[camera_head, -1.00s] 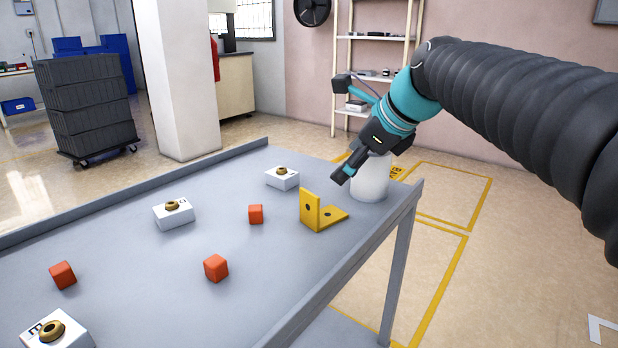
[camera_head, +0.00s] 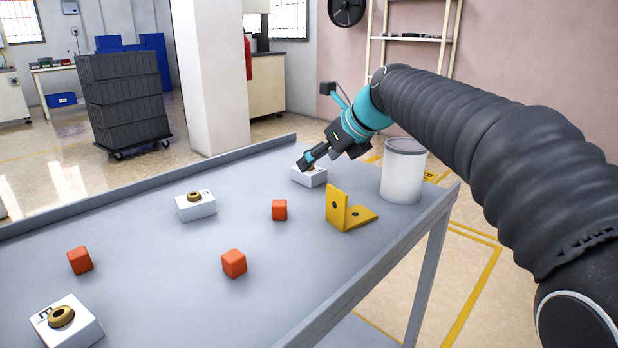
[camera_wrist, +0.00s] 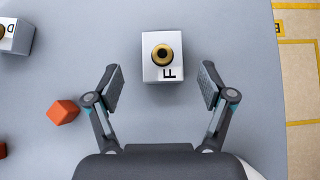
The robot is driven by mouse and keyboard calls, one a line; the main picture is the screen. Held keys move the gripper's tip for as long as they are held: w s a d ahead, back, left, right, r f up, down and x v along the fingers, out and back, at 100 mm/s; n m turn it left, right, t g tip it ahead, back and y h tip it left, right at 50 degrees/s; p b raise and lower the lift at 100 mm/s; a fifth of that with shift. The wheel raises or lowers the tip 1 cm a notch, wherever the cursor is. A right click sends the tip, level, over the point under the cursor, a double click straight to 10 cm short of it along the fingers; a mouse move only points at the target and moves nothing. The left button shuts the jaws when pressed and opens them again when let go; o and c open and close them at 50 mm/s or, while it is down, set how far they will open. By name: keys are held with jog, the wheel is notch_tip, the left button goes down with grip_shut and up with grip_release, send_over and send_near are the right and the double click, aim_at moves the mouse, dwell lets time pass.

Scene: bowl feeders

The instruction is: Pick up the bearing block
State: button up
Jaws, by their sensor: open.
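Three white bearing blocks with brass rings stand on the grey table. The farthest block (camera_head: 312,178), marked F, is partly hidden by my gripper (camera_head: 308,160). In the wrist view this F block (camera_wrist: 150,72) shows upper centre, between the lines of my two fingers and slightly ahead of them. My gripper (camera_wrist: 160,84) is open, with a gap on each side of the block. A second block (camera_head: 203,209) stands left of it, and it shows as a D block at the wrist view's left edge (camera_wrist: 22,40). The third block (camera_head: 80,332) is at the near left.
Red cubes lie at centre (camera_head: 279,210), nearer (camera_head: 234,263) and left (camera_head: 80,260). A yellow angle bracket (camera_head: 337,210) and a white canister (camera_head: 402,175) stand to the right of the F block. The table (camera_head: 160,290) has a raised far edge.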

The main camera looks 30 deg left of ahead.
jog(key=shift+b+x, duration=0.7)
jog(key=shift+x, duration=2)
jog(key=shift+w+d, duration=0.1)
jog(key=c, duration=1.4)
jog(key=shift+c, duration=0.2)
